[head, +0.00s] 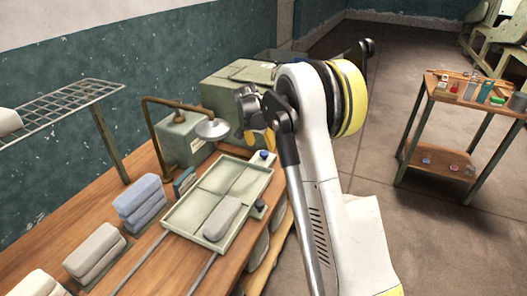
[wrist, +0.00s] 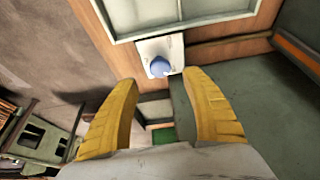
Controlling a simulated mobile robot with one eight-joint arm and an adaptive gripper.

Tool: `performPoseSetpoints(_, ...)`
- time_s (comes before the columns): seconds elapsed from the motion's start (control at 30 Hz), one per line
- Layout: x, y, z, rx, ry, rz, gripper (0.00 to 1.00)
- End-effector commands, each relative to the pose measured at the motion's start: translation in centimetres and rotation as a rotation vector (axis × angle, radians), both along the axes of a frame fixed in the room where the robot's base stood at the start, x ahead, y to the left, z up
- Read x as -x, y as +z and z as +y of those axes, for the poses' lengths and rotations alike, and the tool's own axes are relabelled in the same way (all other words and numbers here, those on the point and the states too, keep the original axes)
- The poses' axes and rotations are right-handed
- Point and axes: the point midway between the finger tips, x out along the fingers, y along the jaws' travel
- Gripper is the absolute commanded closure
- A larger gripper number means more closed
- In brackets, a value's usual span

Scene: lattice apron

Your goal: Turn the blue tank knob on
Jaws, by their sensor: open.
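The blue tank knob (wrist: 159,66) is a small rounded knob on a white plate (wrist: 146,48), beside the edge of a pale green tray. It shows in the wrist view ahead of my gripper. It also shows small in the head view (head: 263,155), at the tray's far right corner. My gripper (wrist: 155,95) has two yellow fingers, spread open and empty. The knob lies just beyond and between the fingertips, apart from both. In the head view my arm hides part of the gripper, with yellow finger parts (head: 265,139) close by the knob.
The green tray (head: 183,236) lies on a wooden bench, holding a grey block (head: 221,218). A green box with a lamp (head: 185,138) and a larger green case (head: 225,95) stand behind it. Folded cloth stacks (head: 140,202) lie left. A side table (head: 428,110) stands right; floor between is clear.

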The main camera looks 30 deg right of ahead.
Motion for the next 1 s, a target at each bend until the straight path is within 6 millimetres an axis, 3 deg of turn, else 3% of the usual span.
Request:
performPoseSetpoints(0.1,0.6,2.4,0.8,0.0,0.0,0.0,0.44)
performPoseSetpoints(0.33,1.3,5.0,1.6,0.001,0.0,0.001,0.44)
performPoseSetpoints(1.0,1.3,5.3,1.7,0.0,-0.001,0.0,0.44)
